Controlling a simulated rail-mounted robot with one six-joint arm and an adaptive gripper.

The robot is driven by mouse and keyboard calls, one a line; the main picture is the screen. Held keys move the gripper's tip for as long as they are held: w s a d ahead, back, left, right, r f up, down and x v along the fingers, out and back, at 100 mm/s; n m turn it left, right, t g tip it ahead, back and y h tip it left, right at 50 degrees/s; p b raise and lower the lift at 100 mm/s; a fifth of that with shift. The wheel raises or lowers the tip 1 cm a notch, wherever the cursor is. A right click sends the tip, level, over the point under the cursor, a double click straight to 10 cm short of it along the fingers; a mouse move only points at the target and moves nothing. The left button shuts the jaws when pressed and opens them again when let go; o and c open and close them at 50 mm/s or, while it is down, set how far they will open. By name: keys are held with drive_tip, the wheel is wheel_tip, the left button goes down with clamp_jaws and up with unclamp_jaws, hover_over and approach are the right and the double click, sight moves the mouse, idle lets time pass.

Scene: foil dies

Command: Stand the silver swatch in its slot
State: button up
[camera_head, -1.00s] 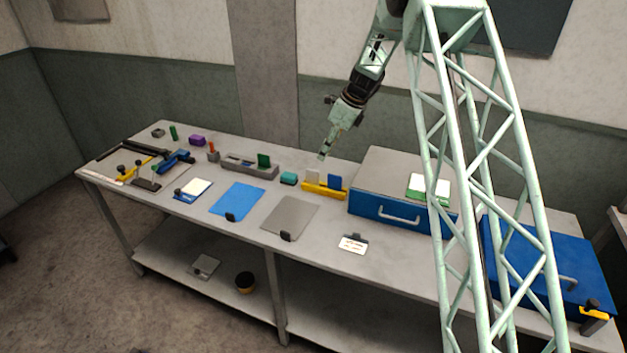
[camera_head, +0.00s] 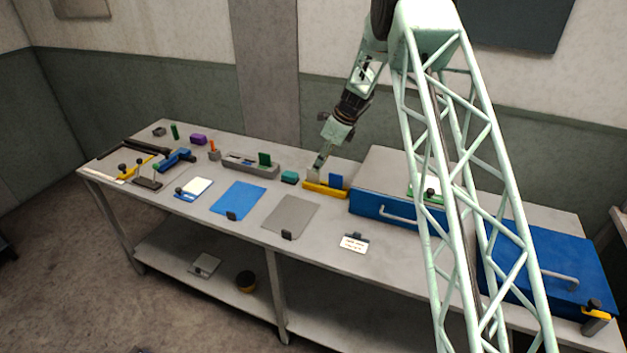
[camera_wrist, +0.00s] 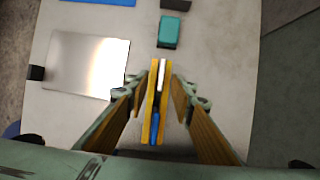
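A pale silver swatch (camera_head: 312,175) stands upright at the left end of a yellow rack (camera_head: 325,191). It shows in the wrist view as a thin light strip (camera_wrist: 161,75) seen from above. A blue swatch (camera_head: 336,181) stands in the same rack, at the right. My gripper (camera_head: 317,169) is pointing down at the silver swatch. In the wrist view my gripper (camera_wrist: 160,92) is open, with one finger on each side of the yellow rack; no contact shows. A long grey slotted holder (camera_head: 250,169) with a green swatch (camera_head: 265,159) is further left.
A teal block (camera_head: 289,177) sits just left of the yellow rack. A grey drawer box with a blue front (camera_head: 367,205) is close on the right. Flat grey (camera_head: 290,214) and blue (camera_head: 238,201) sheets lie in front. Another blue box (camera_head: 560,275) is further right.

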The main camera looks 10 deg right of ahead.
sight(314, 178)
drive_tip(key=shift+w+a+f, duration=0.15)
drive_tip(key=shift+f, duration=0.3)
drive_tip(key=shift+x, duration=2.6)
drive_tip(key=shift+w, duration=0.1)
drive_tip(key=shift+c, duration=0.7)
clamp_jaws()
